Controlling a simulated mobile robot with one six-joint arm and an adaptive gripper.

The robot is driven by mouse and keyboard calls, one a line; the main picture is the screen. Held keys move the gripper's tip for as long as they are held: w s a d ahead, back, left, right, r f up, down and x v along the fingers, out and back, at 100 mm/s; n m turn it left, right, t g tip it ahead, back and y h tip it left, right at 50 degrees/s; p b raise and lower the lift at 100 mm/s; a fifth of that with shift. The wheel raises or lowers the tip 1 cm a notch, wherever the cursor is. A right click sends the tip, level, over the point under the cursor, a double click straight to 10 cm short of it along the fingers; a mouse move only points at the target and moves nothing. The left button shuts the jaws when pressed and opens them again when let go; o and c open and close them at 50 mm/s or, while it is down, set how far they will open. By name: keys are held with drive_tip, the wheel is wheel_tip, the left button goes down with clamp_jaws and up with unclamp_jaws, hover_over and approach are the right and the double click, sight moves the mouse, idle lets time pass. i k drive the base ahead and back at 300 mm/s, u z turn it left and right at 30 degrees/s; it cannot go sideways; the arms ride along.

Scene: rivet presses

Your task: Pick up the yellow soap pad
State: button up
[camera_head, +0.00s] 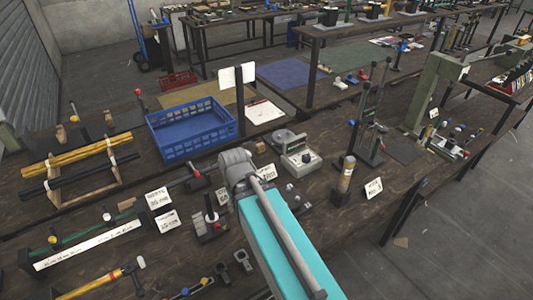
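I cannot make out a yellow soap pad with certainty. Small tan blocks lie on the wooden bench, one (61,134) at the back left and one (126,204) near the middle, but I cannot tell what they are. My arm reaches in from the bottom, with a teal link and a grey joint over the middle of the bench. No gripper fingers show; they may be hidden behind the joint or outside the picture.
A blue crate (191,141) stands behind my arm. Yellow bars (77,158) rest on a wooden rack at left. A grey scale-like device (300,158), a cylinder (346,177), a tall press (370,125) and a green column (430,90) stand to the right.

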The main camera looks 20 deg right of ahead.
sight(261, 148)
drive_tip(key=k, duration=1.35)
drive_tip(key=z, duration=0.35)
drive_tip(key=i, duration=1.65)
drive_tip(key=u, duration=0.05)
